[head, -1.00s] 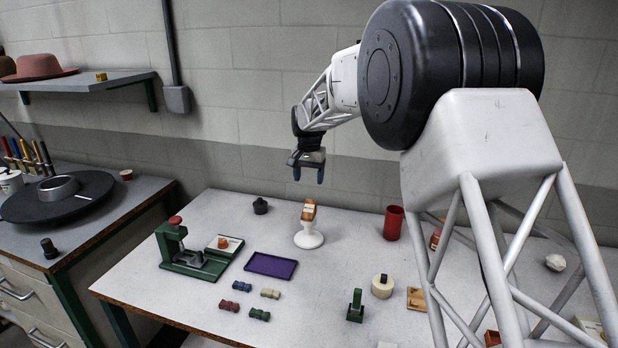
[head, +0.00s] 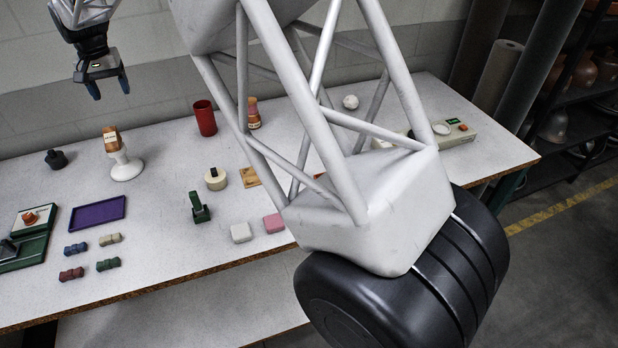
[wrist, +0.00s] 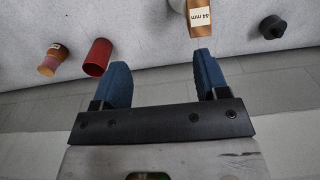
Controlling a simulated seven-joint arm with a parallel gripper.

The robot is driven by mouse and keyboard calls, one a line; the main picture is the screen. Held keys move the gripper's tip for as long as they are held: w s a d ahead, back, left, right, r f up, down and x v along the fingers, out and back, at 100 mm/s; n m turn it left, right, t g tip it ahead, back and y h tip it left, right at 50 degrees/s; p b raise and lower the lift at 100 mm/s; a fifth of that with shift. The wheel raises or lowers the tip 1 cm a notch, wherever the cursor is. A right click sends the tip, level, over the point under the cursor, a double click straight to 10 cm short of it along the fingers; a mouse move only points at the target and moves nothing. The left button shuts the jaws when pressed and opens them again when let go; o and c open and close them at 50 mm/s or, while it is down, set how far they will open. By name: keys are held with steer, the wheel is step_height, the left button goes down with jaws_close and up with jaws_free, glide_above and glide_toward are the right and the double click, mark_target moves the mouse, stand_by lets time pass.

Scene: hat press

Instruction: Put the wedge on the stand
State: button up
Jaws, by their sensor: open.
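A white pedestal stand (head: 126,170) stands on the table at the back left in the head view. A wooden block (head: 112,139) with a pale label sits on top of it. The block's label reads "44 mm" at the top of the wrist view (wrist: 200,17). I cannot tell for sure whether this block is the wedge. My gripper (head: 109,88) is open and empty, up in the air above and behind the stand. Its two blue fingers (wrist: 163,78) are apart with nothing between them. The block lies beyond the fingertips in the wrist view, not touching them.
A red cup (head: 204,118), a banded orange piece (head: 253,113) and a dark knobbed weight (head: 56,159) stand along the back. A purple tray (head: 97,212), several small coloured blocks and a green press (head: 28,250) are at left. My arm hides part of the table's middle.

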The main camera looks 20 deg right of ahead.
steer(key=s+d+r+t, duration=0.1)
steer(key=s+d+r, duration=0.3)
steer(key=s+d, duration=0.8)
steer(key=s+d+r, duration=0.5)
steer(key=s+d, duration=0.6)
steer(key=d, duration=0.3)
steer(key=s+d+f, duration=0.2)
steer(key=s+d, duration=0.2)
steer(key=s, duration=0.5)
steer(key=s+d+f+t, duration=0.1)
steer(key=s+d+f, duration=0.2)
steer(key=s, duration=0.6)
steer(key=s+d+f, duration=0.3)
steer(key=s+d, duration=0.3)
steer(key=s, duration=0.4)
steer(key=shift+f, duration=0.25)
